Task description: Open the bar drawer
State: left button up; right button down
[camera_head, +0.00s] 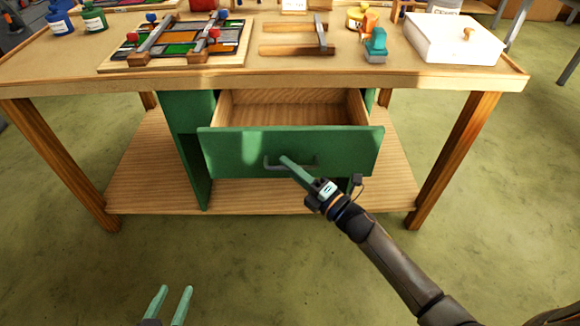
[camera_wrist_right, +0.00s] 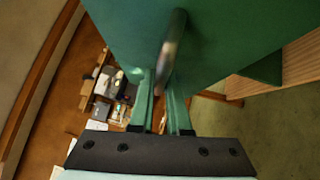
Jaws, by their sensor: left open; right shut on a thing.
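The green-fronted drawer (camera_head: 235,153) is pulled out from under the workbench, and its bare wooden inside (camera_head: 290,113) shows, with nothing visible in it. Its grey bar handle (camera_head: 270,164) is on the front. My right gripper (camera_head: 287,162) is shut on the handle. In the right wrist view the handle (camera_wrist_right: 174,45) runs up from between the fingertips of my right gripper (camera_wrist_right: 162,82), against the green front. My left gripper (camera_head: 170,296) is open and empty, low in the head view, in front of the bench and apart from the drawer.
On the bench top (camera_head: 70,72) are a leaded glass panel (camera_head: 190,42) on a board, a wooden jig (camera_head: 285,47), a teal and orange tool (camera_head: 375,45) and a white box (camera_head: 455,40). A lower shelf (camera_head: 150,165) runs beneath. The green floor (camera_head: 240,250) in front is clear.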

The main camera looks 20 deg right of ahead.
pick_arm(q)
jog(key=shift+s, duration=0.25)
pick_arm(e)
jog(key=shift+s, duration=0.25)
pick_arm(q)
jog(key=shift+w, duration=0.1)
pick_arm(e)
jog(key=c, duration=0.9)
grip_release()
pick_arm(q)
jog(key=s+f, duration=0.1)
jog(key=s+f+g, duration=0.2)
jog(key=f, duration=0.1)
jog(key=shift+p, duration=0.4)
pick_arm(e)
jog(key=v, duration=1.2)
jog(key=shift+s, duration=0.25)
